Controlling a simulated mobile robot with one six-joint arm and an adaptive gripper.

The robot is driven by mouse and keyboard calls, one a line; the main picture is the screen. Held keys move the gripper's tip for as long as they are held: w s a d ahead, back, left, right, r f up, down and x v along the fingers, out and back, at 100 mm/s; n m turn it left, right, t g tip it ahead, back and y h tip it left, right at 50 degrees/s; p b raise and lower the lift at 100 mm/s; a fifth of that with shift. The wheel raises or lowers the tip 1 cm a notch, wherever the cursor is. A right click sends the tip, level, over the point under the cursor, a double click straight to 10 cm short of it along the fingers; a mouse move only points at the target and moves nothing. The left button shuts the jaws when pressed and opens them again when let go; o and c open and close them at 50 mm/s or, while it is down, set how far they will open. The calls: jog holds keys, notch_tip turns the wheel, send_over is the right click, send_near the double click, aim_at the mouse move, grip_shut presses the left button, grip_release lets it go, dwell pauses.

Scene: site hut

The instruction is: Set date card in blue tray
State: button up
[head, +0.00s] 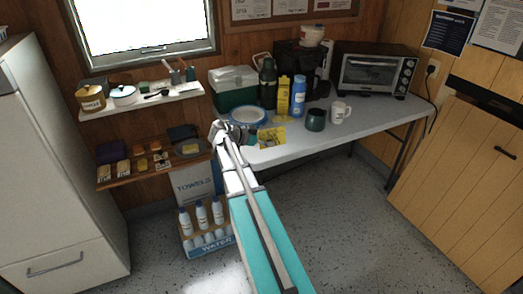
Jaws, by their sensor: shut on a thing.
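A yellow card with dark print (272,138), which looks like the date card, shows over the front left of the table. My gripper (252,134) is at its left edge and appears shut on it. The fingers are small and dark, so the exact grip is hard to see. A round, blue-rimmed tray or dish (264,114) sits on the table just behind the gripper and card. Its pale inside shows, and my arm and gripper are close to its front. Whether the card touches the table is not clear.
Behind the tray stand a green and white cool box (234,88), a dark flask (268,84), a yellow carton (283,96) and a blue bottle (298,97). A dark green mug (316,120) and white mug (340,112) stand right. Wall shelves (140,178) are left.

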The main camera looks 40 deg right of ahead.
jog(key=w+d+f+b, duration=0.3)
jog(key=w, duration=0.3)
jog(key=b, duration=0.4)
send_over(261, 151)
jog(key=f, duration=0.4)
jog(key=shift+s+a+f, duration=0.2)
jog(key=shift+s+f, duration=0.1)
jog(key=shift+s, duration=0.05)
jog(key=shift+w+d+f+b, duration=0.25)
jog(key=shift+w+f+b, duration=0.25)
jog(key=shift+f+b, duration=0.2)
jog(key=shift+s+f+b, duration=0.1)
jog(key=shift+f+b, duration=0.95)
jog(key=shift+b, duration=0.05)
jog(key=shift+f, duration=0.15)
jog(key=o, duration=1)
jog(key=shift+c, duration=0.2)
